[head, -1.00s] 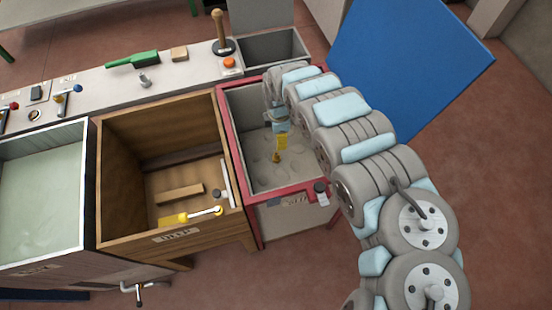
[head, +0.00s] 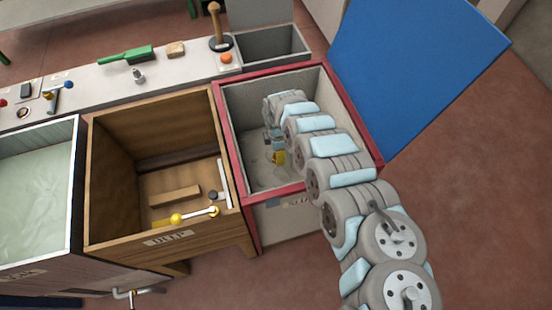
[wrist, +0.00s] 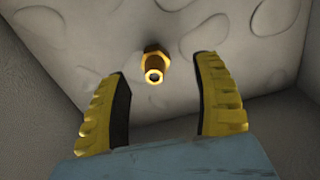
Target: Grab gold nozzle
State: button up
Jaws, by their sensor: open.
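The gold nozzle (wrist: 154,64) stands out from the pale, dimpled floor of the red-rimmed bin, its open end facing the wrist camera. In the wrist view it lies just beyond and between the two yellow ribbed fingers of my gripper (wrist: 165,95). The fingers are apart and do not touch it. In the head view my gripper (head: 277,158) is down inside the red-rimmed bin (head: 232,165), near its floor. The nozzle cannot be made out there, behind or below the gripper.
A wooden bin (head: 100,185) stands left of the red-rimmed bin and holds a wooden block (head: 175,197) and a yellow-ended handle (head: 195,216). A blue panel (head: 415,75) rises at the back right. Bin walls stand close around my gripper.

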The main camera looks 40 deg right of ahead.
jog(key=shift+f, duration=0.2)
jog(key=f+b, duration=0.1)
jog(key=w+f+b, duration=0.1)
jog(key=f+b, duration=0.1)
jog(key=shift+a+f, duration=0.1)
jog(key=shift+f, duration=0.1)
jog(key=shift+s+f+b, duration=0.1)
jog(key=shift+f+b, duration=0.35)
jog(key=shift+f, duration=0.4)
jog(key=shift+r, duration=0.1)
